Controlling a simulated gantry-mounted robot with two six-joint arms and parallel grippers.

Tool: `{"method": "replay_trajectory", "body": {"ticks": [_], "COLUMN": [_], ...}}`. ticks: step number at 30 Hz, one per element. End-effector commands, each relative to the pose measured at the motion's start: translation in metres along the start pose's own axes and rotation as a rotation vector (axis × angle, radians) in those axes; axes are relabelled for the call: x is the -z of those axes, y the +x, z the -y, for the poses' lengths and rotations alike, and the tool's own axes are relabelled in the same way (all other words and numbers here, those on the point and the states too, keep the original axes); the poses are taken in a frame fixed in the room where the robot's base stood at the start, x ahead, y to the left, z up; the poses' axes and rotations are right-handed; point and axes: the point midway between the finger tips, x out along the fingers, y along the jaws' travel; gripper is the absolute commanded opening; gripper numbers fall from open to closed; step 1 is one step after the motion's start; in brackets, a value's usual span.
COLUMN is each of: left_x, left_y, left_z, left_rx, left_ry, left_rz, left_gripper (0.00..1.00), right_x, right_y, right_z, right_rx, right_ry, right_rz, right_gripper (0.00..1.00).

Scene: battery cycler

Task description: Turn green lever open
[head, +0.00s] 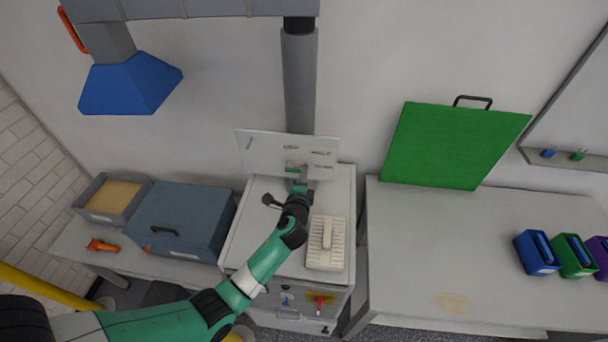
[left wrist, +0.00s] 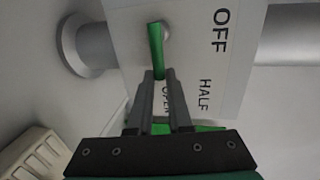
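The green lever (left wrist: 156,48) sits on a white panel (left wrist: 236,85) in the left wrist view, by a small grey pivot. It points down in that picture, toward the OPEN label (left wrist: 166,97), which is partly covered by my fingers. The OFF label (left wrist: 222,30) and HALF label (left wrist: 204,95) are to the right. My left gripper (left wrist: 160,74) has its fingertips on both sides of the lever's free end, closed on it. In the head view my left gripper (head: 299,188) is at the panel (head: 262,146), largely hiding the lever. My right gripper is not seen.
A grey vertical pipe (head: 300,85) rises behind the panel. A cream ribbed block (head: 327,255) lies on the cabinet top (head: 250,240) right of my arm. A blue-grey box (head: 180,220) stands left. A green board (head: 450,145) and right bench (head: 450,250) are clear of my arm.

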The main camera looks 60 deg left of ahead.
Motion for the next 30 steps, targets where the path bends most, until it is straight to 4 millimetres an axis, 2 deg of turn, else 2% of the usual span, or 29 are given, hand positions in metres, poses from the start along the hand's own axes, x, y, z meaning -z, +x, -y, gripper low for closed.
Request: {"method": "replay_trajectory", "body": {"ticks": [1,5,13,16,20,27,30], "left_x": [-0.001,-0.001,0.0,0.0,0.0,0.001,0.001], "left_y": [0.0,0.0,0.0,-0.006,-0.028,-0.086,-0.103], "left_z": [-0.001,-0.001,-0.001,0.0,0.001,0.0,-0.001], "left_rx": [-0.003,-0.002,-0.001,-0.001,-0.002,-0.002,-0.002], "left_ry": [0.001,0.0,0.0,0.0,0.001,0.001,0.001], "left_rz": [0.001,0.001,0.0,-0.001,-0.002,-0.004,-0.002], "left_gripper": [0.24,0.47,0.47,0.47,0.47,0.47,0.47], "right_x": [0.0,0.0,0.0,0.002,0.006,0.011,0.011], "right_y": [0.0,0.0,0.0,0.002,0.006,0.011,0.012], "right_z": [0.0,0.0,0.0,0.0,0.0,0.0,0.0], "right_rx": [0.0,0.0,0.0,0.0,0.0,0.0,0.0], "right_ry": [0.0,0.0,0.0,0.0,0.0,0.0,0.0], "right_rz": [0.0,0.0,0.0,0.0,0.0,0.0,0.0], "right_gripper": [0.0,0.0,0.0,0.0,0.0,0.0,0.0]}}
